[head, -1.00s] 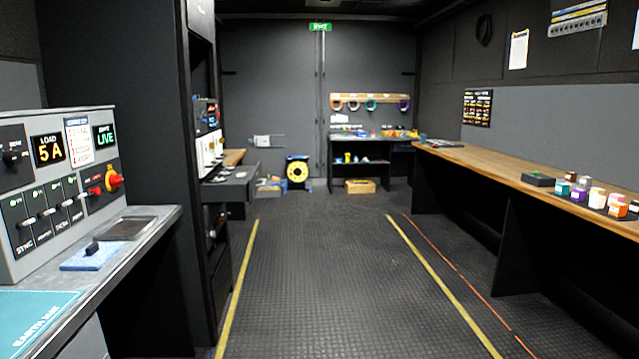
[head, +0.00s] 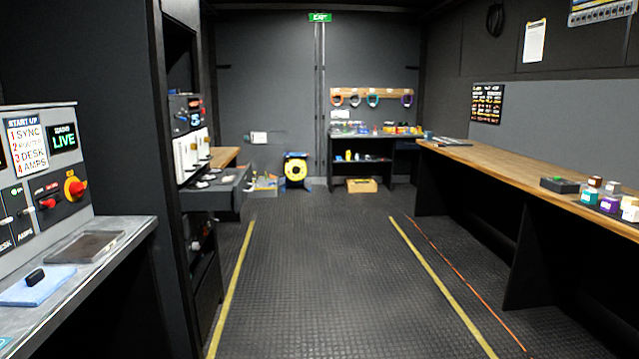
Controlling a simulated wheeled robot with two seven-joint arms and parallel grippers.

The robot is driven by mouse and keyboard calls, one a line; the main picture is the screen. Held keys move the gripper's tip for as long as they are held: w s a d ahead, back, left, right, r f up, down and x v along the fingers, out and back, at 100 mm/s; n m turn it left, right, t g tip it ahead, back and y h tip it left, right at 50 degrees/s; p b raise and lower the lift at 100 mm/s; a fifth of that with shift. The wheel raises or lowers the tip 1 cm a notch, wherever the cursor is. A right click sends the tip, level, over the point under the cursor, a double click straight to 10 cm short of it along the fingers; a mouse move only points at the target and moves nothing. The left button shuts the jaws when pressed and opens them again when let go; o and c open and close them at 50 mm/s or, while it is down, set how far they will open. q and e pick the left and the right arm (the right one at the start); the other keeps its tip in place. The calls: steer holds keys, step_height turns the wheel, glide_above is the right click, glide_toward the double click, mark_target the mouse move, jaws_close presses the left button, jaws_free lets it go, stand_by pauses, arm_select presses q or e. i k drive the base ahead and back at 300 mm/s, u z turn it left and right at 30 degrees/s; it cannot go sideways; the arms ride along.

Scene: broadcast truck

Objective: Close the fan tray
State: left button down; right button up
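A dark grey tray (head: 222,192) sticks out into the aisle from the black rack on the left, at about mid height. It looks like the fan tray, pulled out, with small light items on its top that are too small to make out. White units (head: 190,155) stand in the rack just above it. Neither of my grippers is in the head view, so nothing shows of what they hold.
A control desk (head: 60,270) with a switch panel stands close on the left. A long wooden bench (head: 530,175) runs along the right wall. The floor (head: 310,280) between the yellow lines is clear. A yellow reel (head: 296,170) stands at the back.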

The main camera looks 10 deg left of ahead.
mark_target(214, 189)
steer(key=z, duration=0.15)
steer(key=i, duration=0.9)
steer(key=u, duration=0.7)
steer(key=i, duration=1.9)
